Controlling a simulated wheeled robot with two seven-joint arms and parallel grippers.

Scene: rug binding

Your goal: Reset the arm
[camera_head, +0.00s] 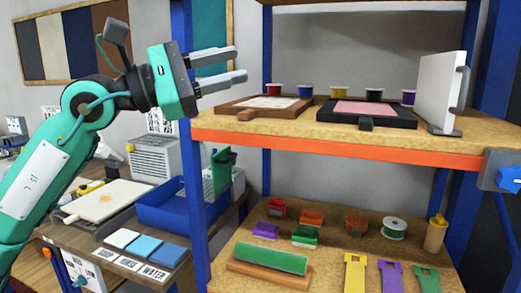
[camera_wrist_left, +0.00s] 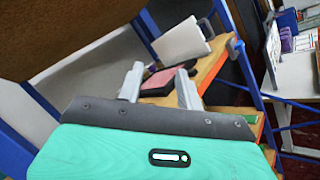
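My left gripper (camera_head: 240,63) is in the upper left of the head view, on a green arm from the left. Its two grey fingers are apart, with nothing between them. It is level with the space above the upper shelf (camera_head: 400,138), near the left post. In the left wrist view the two fingers (camera_wrist_left: 160,76) also stand apart. The pink-topped black frame (camera_wrist_left: 165,78) shows beyond them. My right gripper is not in view.
On the upper shelf are a wooden frame (camera_head: 265,107), a black frame with pink top (camera_head: 366,112), several small cups and an upright white panel (camera_head: 440,92). A blue post (camera_head: 192,200) stands below my gripper. Small tools lie on the lower shelf; a blue bin (camera_head: 180,208) is left.

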